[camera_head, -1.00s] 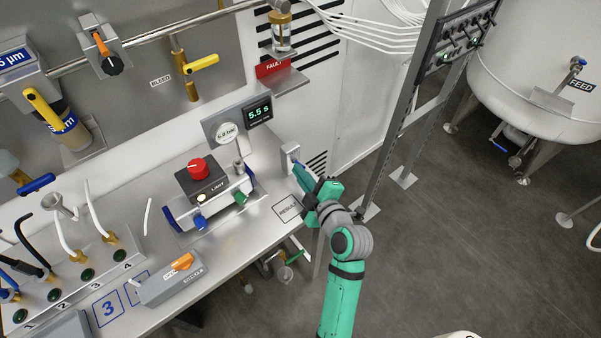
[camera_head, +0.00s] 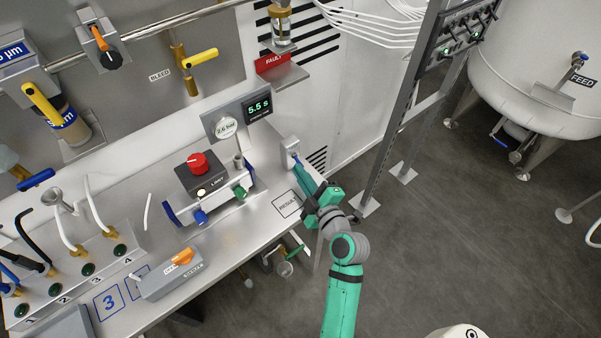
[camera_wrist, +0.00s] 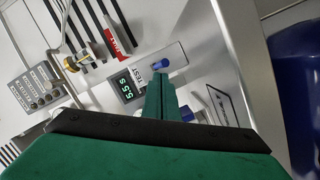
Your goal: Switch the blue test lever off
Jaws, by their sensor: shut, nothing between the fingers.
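The blue test lever (camera_wrist: 163,64) sticks out of a grey plate beside the "TEST" label in the wrist view. In the head view, its grey box (camera_head: 290,150) stands at the right end of the bench, and a bit of the blue lever (camera_head: 296,158) shows. My gripper (camera_wrist: 160,84) is shut and empty, with its fingertips just short of the lever in the wrist view. In the head view my gripper (camera_head: 303,170) reaches the front of the box from the lower right. I cannot tell whether the fingertips touch the lever.
The timer display (camera_head: 259,108) reads 5.5 s. Left of the box stands a fixture with a red knob (camera_head: 198,163) and blue and green handles. A "RESULT" square (camera_head: 287,204) marks the bench beside my gripper. A metal rack post (camera_head: 388,150) stands to the right.

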